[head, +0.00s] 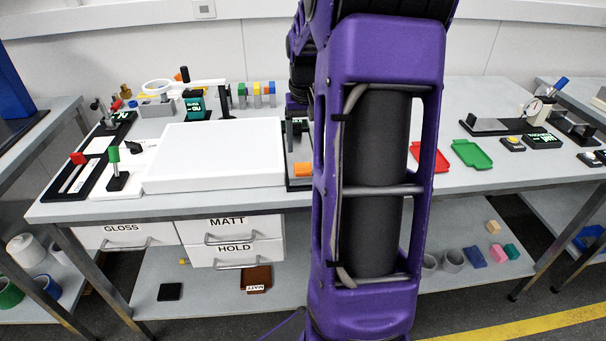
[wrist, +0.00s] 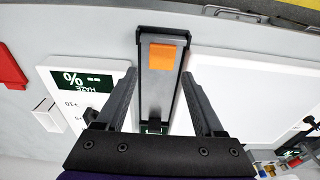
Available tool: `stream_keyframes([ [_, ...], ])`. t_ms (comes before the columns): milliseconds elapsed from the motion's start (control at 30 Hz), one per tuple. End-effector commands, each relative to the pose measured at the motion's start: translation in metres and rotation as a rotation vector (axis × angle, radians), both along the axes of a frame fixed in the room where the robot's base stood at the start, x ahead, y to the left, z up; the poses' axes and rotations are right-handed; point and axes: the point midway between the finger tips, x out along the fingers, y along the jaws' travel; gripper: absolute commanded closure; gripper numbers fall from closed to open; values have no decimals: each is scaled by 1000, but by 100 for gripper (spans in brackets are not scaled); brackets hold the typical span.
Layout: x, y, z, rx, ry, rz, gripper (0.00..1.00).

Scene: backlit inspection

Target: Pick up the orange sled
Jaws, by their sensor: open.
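The orange sled (wrist: 165,57) shows in the wrist view as a small orange block near one end of a grey, dark-edged track (wrist: 151,106). In the head view the sled (head: 303,169) is partly hidden by my purple arm, at the front of the bench. My gripper (wrist: 159,78) is open and empty. In the wrist view its two fingers lie on either side of the track, and the sled appears just beyond the fingertips, between their lines. The height of the fingers above the track cannot be told. In the head view my arm hides most of the track.
A large white panel (head: 215,155) stands left of the track. A white unit with a green "HAZE" display (wrist: 82,80) sits on the track's other side. Red (head: 428,157) and green (head: 471,153) trays lie right of my arm. Drawers (head: 235,252) hang below the bench's front edge.

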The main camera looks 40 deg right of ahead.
Motion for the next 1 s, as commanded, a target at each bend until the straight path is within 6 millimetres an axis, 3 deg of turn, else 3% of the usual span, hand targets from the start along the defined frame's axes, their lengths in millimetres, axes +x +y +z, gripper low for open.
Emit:
stream_keyframes([
  [100, 1, -1, -15, 0, 1, 1, 30],
  [367, 3, -1, -31, 0, 1, 1, 30],
  [633, 7, 0, -69, 1, 2, 0, 30],
  [867, 8, -1, -71, -2, -1, 1, 30],
  [900, 8, -1, -71, -2, -1, 1, 32],
  [1000, 8, -1, -71, -2, -1, 1, 50],
])
